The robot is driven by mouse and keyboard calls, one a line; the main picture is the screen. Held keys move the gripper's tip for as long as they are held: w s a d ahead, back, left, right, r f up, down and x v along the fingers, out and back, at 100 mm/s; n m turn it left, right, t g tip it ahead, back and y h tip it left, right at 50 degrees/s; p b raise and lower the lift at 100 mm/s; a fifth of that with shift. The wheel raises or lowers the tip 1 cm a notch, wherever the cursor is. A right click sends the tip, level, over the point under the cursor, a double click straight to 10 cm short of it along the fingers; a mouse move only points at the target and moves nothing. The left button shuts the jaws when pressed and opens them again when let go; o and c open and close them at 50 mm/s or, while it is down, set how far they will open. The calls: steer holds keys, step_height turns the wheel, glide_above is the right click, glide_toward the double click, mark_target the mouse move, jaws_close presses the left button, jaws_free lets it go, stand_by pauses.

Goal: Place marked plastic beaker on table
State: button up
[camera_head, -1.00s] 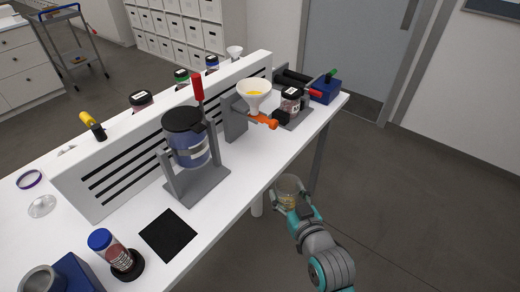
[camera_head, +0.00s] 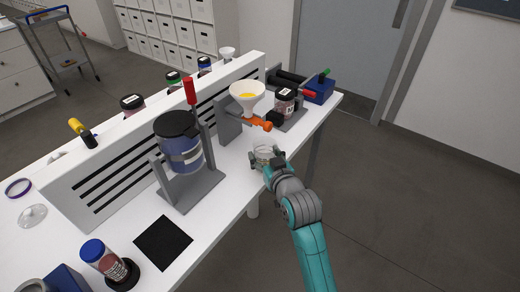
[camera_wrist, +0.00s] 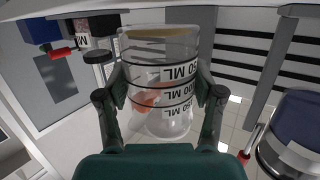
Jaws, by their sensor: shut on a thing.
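The marked plastic beaker (camera_wrist: 160,85) is clear with black volume lines and ML labels. In the wrist view it sits between the two fingers of my gripper (camera_wrist: 163,95), which is shut on it. A yellowish band shows at one end of the beaker. In the head view the beaker (camera_head: 266,153) is small and partly hidden by my gripper (camera_head: 268,163). It is over the right front edge of the white table (camera_head: 228,200), below the funnel stand. I cannot tell whether its base touches the table.
A white funnel with yellow contents (camera_head: 247,96) and an orange valve (camera_head: 255,123) are just behind the beaker. A blue jar in a grey stand (camera_head: 180,150) is left. A black mat (camera_head: 163,243) lies in front. Bare table lies between stand and funnel.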

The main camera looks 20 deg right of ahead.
mark_target(261, 151)
steer(key=x, duration=0.2)
steer(key=r+x, duration=0.1)
steer(key=x, duration=0.1)
steer(key=shift+w, duration=0.2)
steer(key=shift+f, duration=0.85)
steer(key=shift+f, duration=0.1)
steer(key=o, duration=1.1)
steer(key=shift+c, duration=0.2)
steer(key=v, duration=1.2)
steer(key=shift+s, duration=0.1)
